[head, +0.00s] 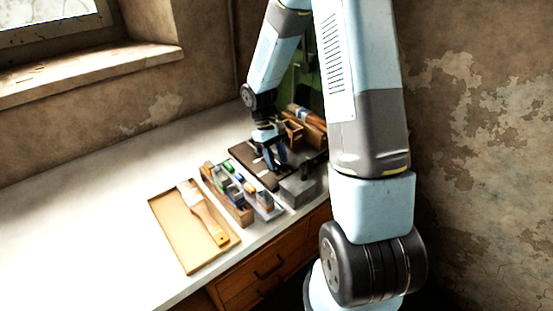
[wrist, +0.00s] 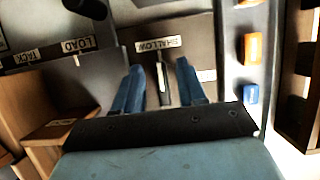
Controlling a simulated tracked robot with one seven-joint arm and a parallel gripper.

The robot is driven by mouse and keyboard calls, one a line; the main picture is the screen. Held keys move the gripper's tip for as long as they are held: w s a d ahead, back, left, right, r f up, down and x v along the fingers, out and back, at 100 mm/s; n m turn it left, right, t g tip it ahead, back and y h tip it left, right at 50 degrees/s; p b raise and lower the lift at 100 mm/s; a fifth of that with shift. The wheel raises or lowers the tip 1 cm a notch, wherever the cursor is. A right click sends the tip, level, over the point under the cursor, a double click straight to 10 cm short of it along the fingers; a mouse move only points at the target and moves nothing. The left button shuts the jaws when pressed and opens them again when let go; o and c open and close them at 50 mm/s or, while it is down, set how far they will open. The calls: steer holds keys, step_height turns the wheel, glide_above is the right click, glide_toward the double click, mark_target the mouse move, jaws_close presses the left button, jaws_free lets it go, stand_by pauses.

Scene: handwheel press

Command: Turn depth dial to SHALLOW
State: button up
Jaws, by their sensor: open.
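My gripper (head: 273,163) reaches down over the dark press base (head: 243,152) at the back right of the bench. In the wrist view the two blue fingers of my gripper (wrist: 157,75) are apart. A thin grey pointer or lever (wrist: 161,77) lies between them, and contact with either finger cannot be made out. A white SHALLOW label (wrist: 160,43) lies just past the fingertips, upside down in the picture. A LOAD label (wrist: 78,45) is to the left. The rest of the dial is hidden under my gripper.
A grey block (head: 298,188) is close on the right. The bench's left side (head: 80,220) is clear.

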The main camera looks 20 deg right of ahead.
steer(key=v, duration=1.3)
steer(key=shift+w+r, duration=0.2)
steer(key=shift+r, duration=0.1)
steer(key=s+d+r+m+t, duration=0.15)
steer(key=s+r+t, duration=0.35)
steer(key=s+r, duration=0.8)
steer(key=s+r+m+t+y, duration=0.1)
steer(key=s+r+t, duration=0.3)
steer(key=s, duration=0.8)
steer(key=shift+s+d+r+m+t+y, duration=0.15)
steer(key=shift+d+r+m+t+y, duration=0.2)
steer(key=shift+r+m, duration=0.5)
steer(key=shift+o, duration=0.2)
steer(key=shift+d, duration=0.1)
